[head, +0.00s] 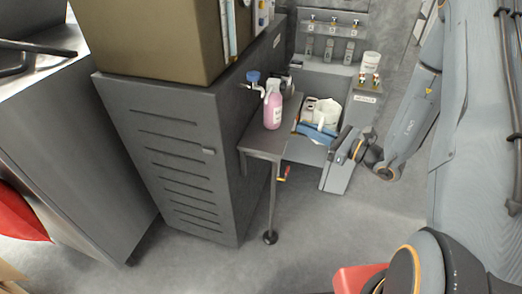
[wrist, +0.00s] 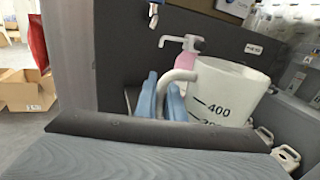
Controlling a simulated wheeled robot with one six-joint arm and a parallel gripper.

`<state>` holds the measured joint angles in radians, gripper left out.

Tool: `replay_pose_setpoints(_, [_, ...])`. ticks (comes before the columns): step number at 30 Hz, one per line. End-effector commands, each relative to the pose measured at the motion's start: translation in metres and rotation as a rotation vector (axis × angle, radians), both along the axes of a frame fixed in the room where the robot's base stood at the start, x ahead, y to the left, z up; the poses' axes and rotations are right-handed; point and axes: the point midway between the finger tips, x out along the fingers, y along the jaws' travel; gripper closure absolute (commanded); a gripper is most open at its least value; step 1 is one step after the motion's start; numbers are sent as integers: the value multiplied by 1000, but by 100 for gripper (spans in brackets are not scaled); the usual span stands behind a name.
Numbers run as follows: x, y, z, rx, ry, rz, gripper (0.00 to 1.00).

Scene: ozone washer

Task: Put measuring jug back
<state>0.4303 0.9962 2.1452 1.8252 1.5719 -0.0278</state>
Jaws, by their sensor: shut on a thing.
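The measuring jug is white with black marks such as 400, and it fills the middle of the wrist view (wrist: 225,92). Its handle is on the left side, between the blue fingers of my gripper (wrist: 163,95). My gripper is shut on the handle, and the jug looks roughly upright.
A tall grey cabinet (head: 170,150) stands left.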

Motion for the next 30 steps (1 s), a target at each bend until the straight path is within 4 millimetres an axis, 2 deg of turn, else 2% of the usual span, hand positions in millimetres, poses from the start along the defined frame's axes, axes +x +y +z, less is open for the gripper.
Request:
replay_pose_setpoints(1, [5,0,-7,-5,-8,55,100])
replay_pose_setpoints(4, [3,1,-9,-4,-6,170,100])
replay_pose_setpoints(12, [-11,-7,-22,-1,-3,428,100])
replay_pose_setpoints(20, [-20,-11,-26,3,0,526,100])
replay_pose_setpoints(23, [-19,2,-25,3,1,533,100])
replay_pose_setpoints(30, [-11,59,-24,4,1,535,100])
